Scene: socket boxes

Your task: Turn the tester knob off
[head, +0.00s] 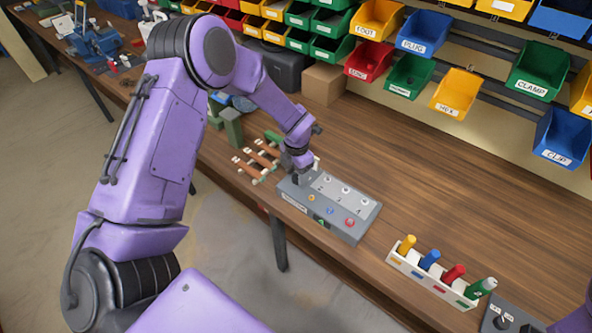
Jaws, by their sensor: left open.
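The grey tester box (352,235) lies on the wooden bench near its front edge. Its top shows a light panel with several round terminals, and small orange, blue and red round parts sit along its front side. My left gripper (301,174) is over the left end of the box, pointing down, with its jaws open. The gripper covers that end, so I cannot make out the knob or its position, nor whether the fingers touch it. My right gripper is out of view.
A white rack (432,277) with yellow, blue, red and green handles stands right of the box. A dark box (510,318) is at the lower right. A wooden-slatted frame (257,161) lies left. Labelled bins (455,92) hang behind. The bench behind the tester is clear.

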